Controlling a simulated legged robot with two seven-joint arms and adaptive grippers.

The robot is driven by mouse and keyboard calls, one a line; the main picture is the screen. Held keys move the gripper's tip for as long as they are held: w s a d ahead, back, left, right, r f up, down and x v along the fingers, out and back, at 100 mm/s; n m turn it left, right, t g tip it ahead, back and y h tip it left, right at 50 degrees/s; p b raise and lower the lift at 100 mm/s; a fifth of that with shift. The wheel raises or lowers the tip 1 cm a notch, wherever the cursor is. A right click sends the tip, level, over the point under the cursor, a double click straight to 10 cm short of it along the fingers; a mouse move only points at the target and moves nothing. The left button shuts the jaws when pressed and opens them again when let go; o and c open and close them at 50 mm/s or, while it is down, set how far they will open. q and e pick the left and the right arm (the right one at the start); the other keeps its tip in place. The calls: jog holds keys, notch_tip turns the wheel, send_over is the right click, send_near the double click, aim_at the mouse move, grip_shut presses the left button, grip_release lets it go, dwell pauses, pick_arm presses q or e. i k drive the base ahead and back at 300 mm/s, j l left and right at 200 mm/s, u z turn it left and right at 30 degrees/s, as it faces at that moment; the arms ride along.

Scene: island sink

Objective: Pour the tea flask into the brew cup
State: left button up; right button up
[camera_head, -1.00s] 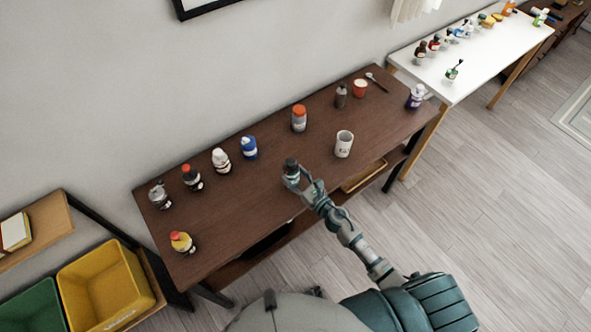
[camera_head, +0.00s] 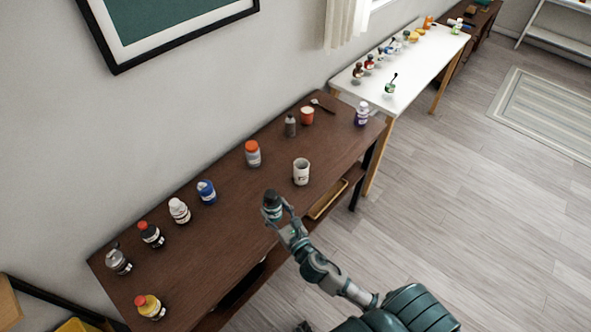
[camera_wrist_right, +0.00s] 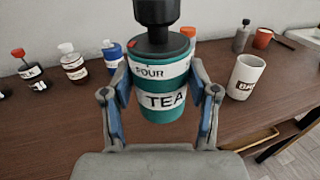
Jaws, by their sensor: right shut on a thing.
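The tea flask (camera_wrist_right: 160,90) is teal with a black top and white bands reading "POUR" and "TEA". My right gripper (camera_wrist_right: 162,108) is shut on it, one finger on each side, and it looks upright. In the head view the flask (camera_head: 271,203) is at the front edge of the brown table, in my right gripper (camera_head: 279,221). I cannot tell whether it touches the table. The white brew cup (camera_head: 301,171) stands upright to the right of the flask. In the wrist view the cup (camera_wrist_right: 245,78) shows part of a dark label. My left gripper is not in view.
On the brown table (camera_head: 222,238), an orange-capped jar (camera_head: 252,153), a blue bottle (camera_head: 207,192) and several others stand behind and left. Bare tabletop lies around the brew cup.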

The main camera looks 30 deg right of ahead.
aim_at(301, 166)
jog(key=l+u, duration=0.3)
jog(key=l, duration=0.45)
jog(key=l+u, duration=0.35)
jog(key=l, duration=0.45)
jog(key=k+j, duration=0.05)
jog(key=k, duration=0.05)
